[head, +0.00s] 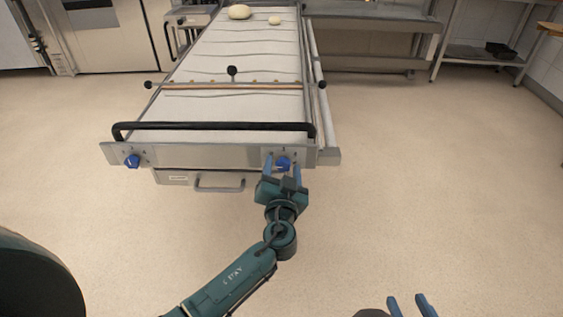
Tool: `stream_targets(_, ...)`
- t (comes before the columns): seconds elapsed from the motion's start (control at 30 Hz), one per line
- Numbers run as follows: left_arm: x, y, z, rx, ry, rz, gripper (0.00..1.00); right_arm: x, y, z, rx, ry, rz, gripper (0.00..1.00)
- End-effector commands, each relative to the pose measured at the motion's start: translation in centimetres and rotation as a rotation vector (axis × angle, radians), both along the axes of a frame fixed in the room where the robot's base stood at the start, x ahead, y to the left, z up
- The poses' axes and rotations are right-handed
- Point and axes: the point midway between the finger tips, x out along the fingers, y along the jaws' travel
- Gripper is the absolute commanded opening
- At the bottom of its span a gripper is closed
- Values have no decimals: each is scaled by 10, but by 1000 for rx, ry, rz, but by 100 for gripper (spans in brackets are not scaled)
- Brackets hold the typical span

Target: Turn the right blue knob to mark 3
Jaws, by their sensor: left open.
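The right blue knob (283,163) is on the front panel of the long machine, near the panel's right end. My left gripper (283,164) is open at this knob, with one blue finger on each side of it. I cannot tell whether the fingers touch it. Small marks show on the panel around the knob, but they are too small to read, and the knob's pointing direction is unclear. The left blue knob (132,161) is at the panel's left end. My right gripper (411,301) is at the bottom edge, its fingers apart and nothing visible between them.
A black bar handle (213,126) runs above the front panel (205,156). A drawer with a grey handle (220,187) is below. Two dough pieces (240,12) (275,20) lie at the belt's far end. The floor (430,170) to the right is clear.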

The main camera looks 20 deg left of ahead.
Motion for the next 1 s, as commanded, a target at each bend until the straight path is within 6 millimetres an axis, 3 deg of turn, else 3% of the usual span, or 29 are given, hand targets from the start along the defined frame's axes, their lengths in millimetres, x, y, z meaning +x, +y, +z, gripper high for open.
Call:
stream_targets(0.27,0,0,0,0,1,0,56,0,0,1,1,-3,-1,36)
stream_targets(0.8,0,0,0,0,0,0,13,0,-1,1,-1,-2,-1,36)
stream_targets(1.0,0,0,0,10,3,0,11,0,0,0,-1,-1,-1,36)
